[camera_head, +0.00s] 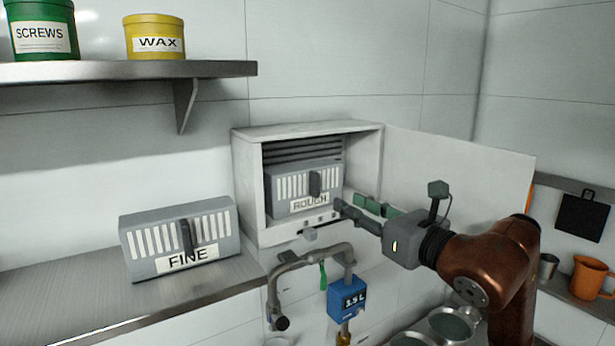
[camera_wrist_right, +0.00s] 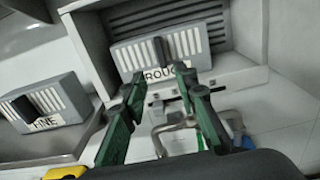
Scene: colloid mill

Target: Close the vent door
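The vent door is a plain light panel (camera_head: 460,175), swung wide open to the right of a wall-mounted vent box (camera_head: 308,132). Inside the box sits a grey filter labelled ROUGH (camera_head: 290,187), below dark slats; the wrist view also shows this filter (camera_wrist_right: 188,42). My right gripper (camera_head: 350,204) is in front of the box's lower right opening, left of the door. In the right wrist view it (camera_wrist_right: 161,75) is open, its green-padded fingers apart with nothing between them. The fingers overlap the filter's lower edge; contact cannot be told. My left gripper is not in view.
A second grey filter labelled FINE (camera_head: 170,243) stands on the counter (camera_head: 205,298) at left. A bent pipe (camera_head: 290,263) and blue 3.5 L device (camera_head: 347,298) are below the box. A shelf (camera_head: 120,70) holds tins. An orange mug (camera_head: 590,277) stands at right.

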